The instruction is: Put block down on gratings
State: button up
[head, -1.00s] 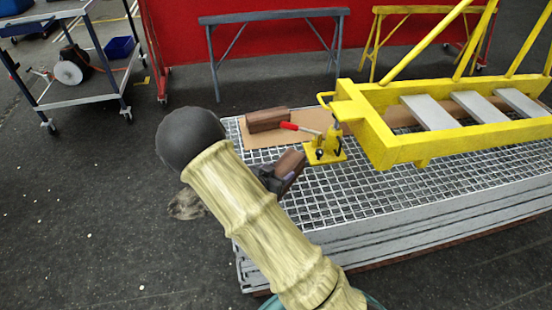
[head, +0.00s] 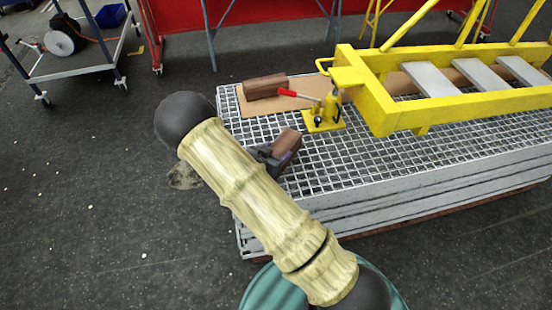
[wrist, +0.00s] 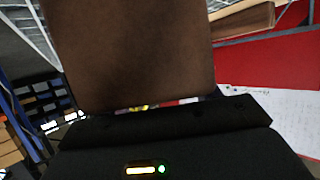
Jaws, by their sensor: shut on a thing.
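My gripper (head: 274,156) is shut on a brown wooden block (head: 287,143) over the near left part of the gratings (head: 350,160). In the head view the block is tilted, and my sleeved arm hides part of the gripper. I cannot tell whether the block touches the gratings. In the wrist view the block (wrist: 130,50) fills the upper middle, right at the gripper's dark body (wrist: 165,130). The gratings are a stack of grey metal grids.
A second brown block (head: 265,87) lies on a cardboard sheet (head: 290,103) at the far left of the gratings. A yellow clamp with a red handle (head: 322,113) stands beside the yellow boom frame (head: 400,117). The near middle of the gratings is bare.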

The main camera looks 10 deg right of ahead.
jog(key=shift+w+f, duration=0.15)
jog(key=shift+f, duration=1.75)
jog(key=shift+a+r, duration=0.1)
jog(key=shift+f+b, duration=0.2)
jog(key=shift+b, duration=0.15)
jog(key=o, duration=1.4)
jog(key=shift+s+d, duration=0.2)
jog(key=shift+r, duration=0.2)
jog(key=p+v, duration=0.1)
jog(key=v, duration=1.1)
